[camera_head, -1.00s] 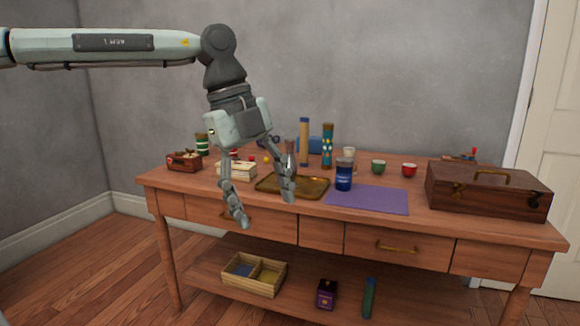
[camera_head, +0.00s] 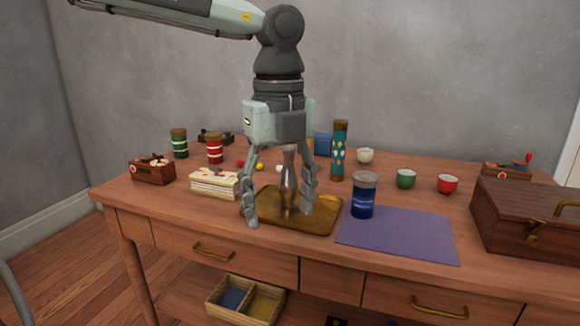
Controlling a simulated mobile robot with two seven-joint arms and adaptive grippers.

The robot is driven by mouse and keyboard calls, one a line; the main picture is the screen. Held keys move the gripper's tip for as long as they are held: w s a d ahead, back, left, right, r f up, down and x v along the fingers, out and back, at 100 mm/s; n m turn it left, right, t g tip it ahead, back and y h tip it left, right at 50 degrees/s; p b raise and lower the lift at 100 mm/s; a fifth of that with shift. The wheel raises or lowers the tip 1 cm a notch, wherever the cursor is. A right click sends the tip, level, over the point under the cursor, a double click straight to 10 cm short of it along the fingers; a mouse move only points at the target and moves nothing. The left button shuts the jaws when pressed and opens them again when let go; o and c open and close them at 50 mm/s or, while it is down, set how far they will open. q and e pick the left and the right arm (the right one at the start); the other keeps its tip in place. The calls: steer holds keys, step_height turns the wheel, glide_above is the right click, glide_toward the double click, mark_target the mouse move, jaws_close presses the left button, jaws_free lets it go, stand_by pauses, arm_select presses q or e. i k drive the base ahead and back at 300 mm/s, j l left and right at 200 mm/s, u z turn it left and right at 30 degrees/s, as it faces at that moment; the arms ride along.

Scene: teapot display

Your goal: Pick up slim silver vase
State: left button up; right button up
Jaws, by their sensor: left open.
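The slim silver vase (camera_head: 290,182) stands upright on the brass tray (camera_head: 326,222), with its narrow neck and rounded body showing. My left gripper (camera_head: 279,214) points straight down over the tray with its fingers spread open. One finger is to the left of the vase and one to the right, so the vase shows between them. I cannot tell whether the right finger touches it. The vase's top is partly hidden under the palm. My right gripper is not in view.
A dark blue jar (camera_head: 362,196) stands close right of the tray, by a purple mat (camera_head: 398,236). A stack of cream blocks (camera_head: 215,184) lies left of the tray. A tall patterned blue cylinder (camera_head: 339,152) stands behind. A wooden case (camera_head: 525,215) is at the right.

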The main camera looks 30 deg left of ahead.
mark_target(288, 182)
steer(key=i+j, duration=0.75)
steer(key=i, duration=0.1)
